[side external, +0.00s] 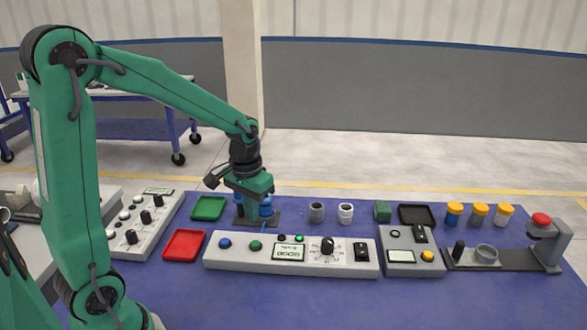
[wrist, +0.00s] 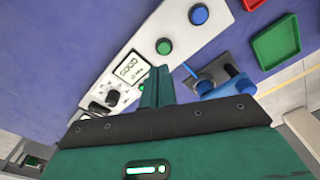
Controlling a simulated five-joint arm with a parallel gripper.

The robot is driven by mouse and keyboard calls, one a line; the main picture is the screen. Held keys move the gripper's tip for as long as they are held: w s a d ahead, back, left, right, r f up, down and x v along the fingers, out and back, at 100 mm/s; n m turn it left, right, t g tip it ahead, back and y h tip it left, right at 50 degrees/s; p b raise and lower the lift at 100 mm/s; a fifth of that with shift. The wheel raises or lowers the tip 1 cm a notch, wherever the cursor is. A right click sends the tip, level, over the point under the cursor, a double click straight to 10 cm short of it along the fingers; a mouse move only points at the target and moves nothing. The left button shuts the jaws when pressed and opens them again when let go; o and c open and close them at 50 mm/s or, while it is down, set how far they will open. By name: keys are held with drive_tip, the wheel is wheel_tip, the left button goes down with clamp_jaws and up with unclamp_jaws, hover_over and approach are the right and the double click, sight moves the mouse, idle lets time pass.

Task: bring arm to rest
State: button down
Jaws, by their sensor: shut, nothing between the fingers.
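My gripper (side external: 252,198) hangs pointing down above the dark stand (side external: 273,220) behind the control panel. In the wrist view its fingers (wrist: 157,86) are together, with nothing between them. Blue pipe parts (side external: 265,206) stand on the stand, just below and beside the gripper; the gripper hides part of them. In the wrist view the blue parts (wrist: 236,88) lie to the right of the fingers, apart from them. A grey pipe piece (side external: 316,212) and a white one (side external: 346,213) stand upright to the right.
A long control panel (side external: 220,262) lies in front of the stand. Green (side external: 208,208) and red (side external: 184,245) trays are at left. A black tray (side external: 416,216), several capped jars (side external: 480,215) and a red-button fixture (side external: 541,228) are at right. The blue tabletop in front is clear.

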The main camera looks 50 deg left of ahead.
drive_tip(key=s+d+r+m+t, duration=0.2)
drive_tip(key=s+d+r+t, duration=0.3)
drive_tip(key=s+r, duration=0.6)
drive_tip(key=shift+s+d+r+m, duration=0.15)
drive_tip(key=shift+s+d+m, duration=0.25)
drive_tip(key=shift+s+d, duration=0.55)
